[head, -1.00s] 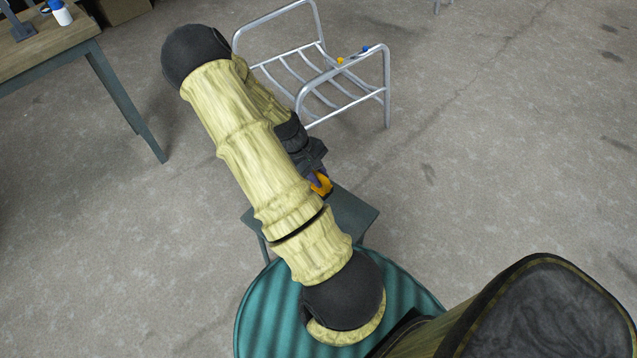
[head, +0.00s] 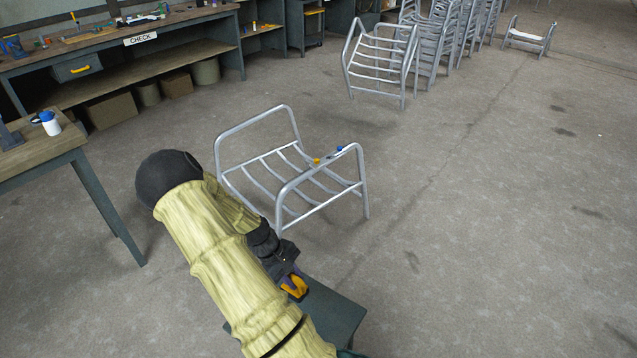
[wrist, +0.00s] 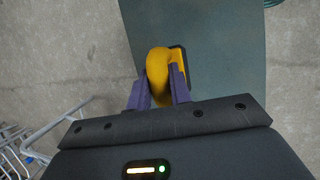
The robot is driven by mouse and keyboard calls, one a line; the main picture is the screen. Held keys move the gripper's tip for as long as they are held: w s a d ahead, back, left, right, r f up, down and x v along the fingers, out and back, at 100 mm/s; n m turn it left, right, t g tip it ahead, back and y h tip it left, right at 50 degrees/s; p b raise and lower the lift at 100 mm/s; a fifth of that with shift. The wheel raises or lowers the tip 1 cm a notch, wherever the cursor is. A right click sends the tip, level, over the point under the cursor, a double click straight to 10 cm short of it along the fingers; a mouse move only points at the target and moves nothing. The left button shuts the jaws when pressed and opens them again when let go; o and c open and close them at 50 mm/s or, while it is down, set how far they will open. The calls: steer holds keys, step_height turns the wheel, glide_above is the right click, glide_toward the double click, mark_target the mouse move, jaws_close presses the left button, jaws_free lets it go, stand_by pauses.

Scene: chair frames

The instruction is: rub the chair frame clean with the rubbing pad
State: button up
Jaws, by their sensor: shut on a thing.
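The metal chair frame (head: 290,175) stands upright on the floor beyond my arm in the head view. My gripper (head: 292,281) is over a small dark green stand, short of the chair frame. In the wrist view my gripper (wrist: 160,88) has its purple fingers shut on the yellow handle of the rubbing pad (wrist: 158,65). The pad's dark edge shows beside the handle. I cannot tell whether the pad touches the stand.
The green stand (head: 335,318) is below my gripper. A wooden-topped table (head: 30,150) with a white bottle (head: 50,123) is at the left. More chair frames (head: 380,62) stand at the back, near a long workbench (head: 130,35). The floor to the right is clear.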

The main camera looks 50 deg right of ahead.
steer(key=w+a+f+p, duration=0.1)
steer(key=w+a+p, duration=0.2)
steer(key=a+p, duration=0.3)
steer(key=w+a+f+m+p, duration=0.1)
steer(key=w+a+p, duration=0.3)
steer(key=a, duration=1.1)
steer(key=f+p, duration=0.1)
steer(key=p, duration=0.2)
